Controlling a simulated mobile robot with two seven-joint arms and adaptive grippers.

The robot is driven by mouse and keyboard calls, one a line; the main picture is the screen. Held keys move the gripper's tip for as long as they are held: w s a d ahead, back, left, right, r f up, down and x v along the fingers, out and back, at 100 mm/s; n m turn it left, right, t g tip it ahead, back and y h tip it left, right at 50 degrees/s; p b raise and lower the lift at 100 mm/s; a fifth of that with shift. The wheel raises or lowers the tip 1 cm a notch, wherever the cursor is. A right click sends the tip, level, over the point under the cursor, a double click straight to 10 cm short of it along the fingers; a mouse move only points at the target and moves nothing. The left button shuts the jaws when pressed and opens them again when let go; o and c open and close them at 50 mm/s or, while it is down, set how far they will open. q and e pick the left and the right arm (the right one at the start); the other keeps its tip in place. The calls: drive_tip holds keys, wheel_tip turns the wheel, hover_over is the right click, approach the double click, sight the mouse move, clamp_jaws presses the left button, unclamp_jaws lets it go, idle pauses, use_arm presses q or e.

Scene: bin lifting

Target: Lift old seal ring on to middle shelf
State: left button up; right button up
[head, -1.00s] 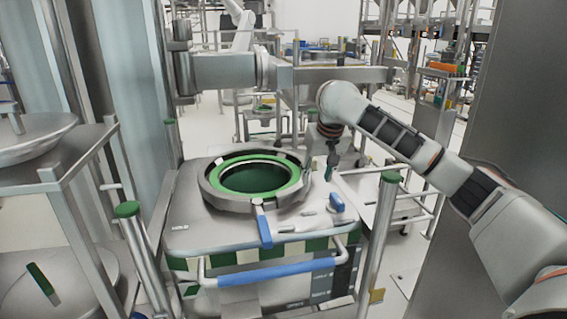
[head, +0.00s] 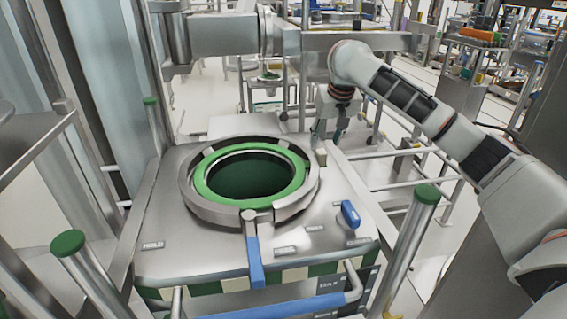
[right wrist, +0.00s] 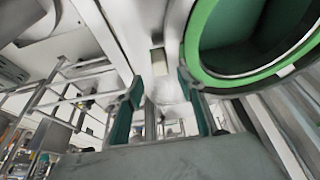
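A green seal ring (head: 205,184) lies flat in the round metal collar (head: 190,203) on top of the bin (head: 165,235). It also shows at the upper right of the right wrist view (right wrist: 215,78). I cannot tell for certain that this is the old one. My right gripper (head: 325,138) is beyond the bin's back right corner, apart from the ring. In the right wrist view its two dark green fingers (right wrist: 160,88) stand apart with nothing held between them. My left gripper is not in view. I cannot make out which surface is the middle shelf.
A blue-handled lever (head: 254,262) sticks out from the collar's front. A blue knob (head: 350,214) sits at the bin's right. Green-capped posts (head: 68,243) stand at the front corners. A metal rack (head: 40,150) stands at the left. A horizontal beam (head: 350,41) crosses behind.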

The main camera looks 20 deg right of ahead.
sight(322, 151)
drive_tip(key=x, duration=0.2)
drive_tip(key=shift+a+f, duration=0.1)
drive_tip(key=shift+f, duration=0.2)
drive_tip(key=shift+x, duration=2.25)
drive_tip(key=shift+w, duration=0.1)
clamp_jaws()
